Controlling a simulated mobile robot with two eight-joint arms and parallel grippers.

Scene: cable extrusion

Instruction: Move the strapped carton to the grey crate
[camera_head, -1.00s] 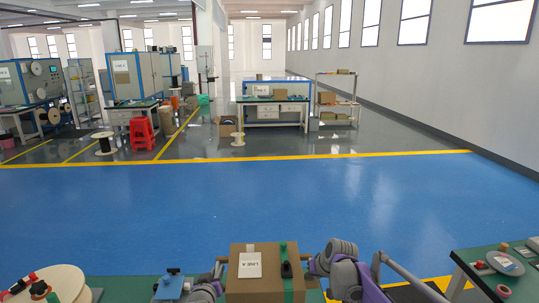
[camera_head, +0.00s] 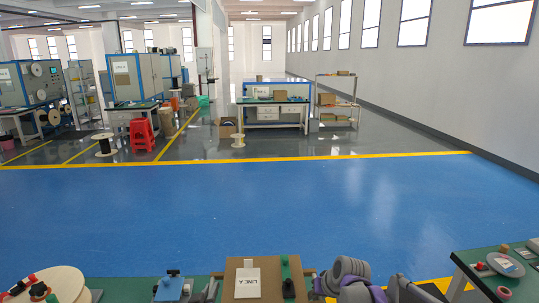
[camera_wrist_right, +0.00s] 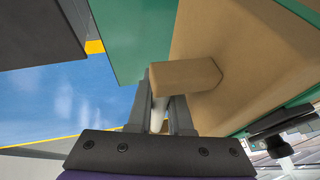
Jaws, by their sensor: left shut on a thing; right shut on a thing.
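The brown strapped carton (camera_head: 240,270) is at the bottom centre of the head view, with a white LINE A label on top and a green strap (camera_head: 285,270) down its right part. Brown tabs stick out from its two sides. My left gripper (camera_head: 214,282) is shut at the left tab, only partly visible. My right gripper (camera_head: 313,281) is shut on the right tab; in the right wrist view its two fingers (camera_wrist_right: 165,105) stand around the tab against the carton (camera_wrist_right: 235,60). The carton's underside is hidden. I cannot make out the grey crate.
Another green table (camera_head: 475,258) holding a grey disc is at right. Open blue floor (camera_head: 250,210) lies beyond.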

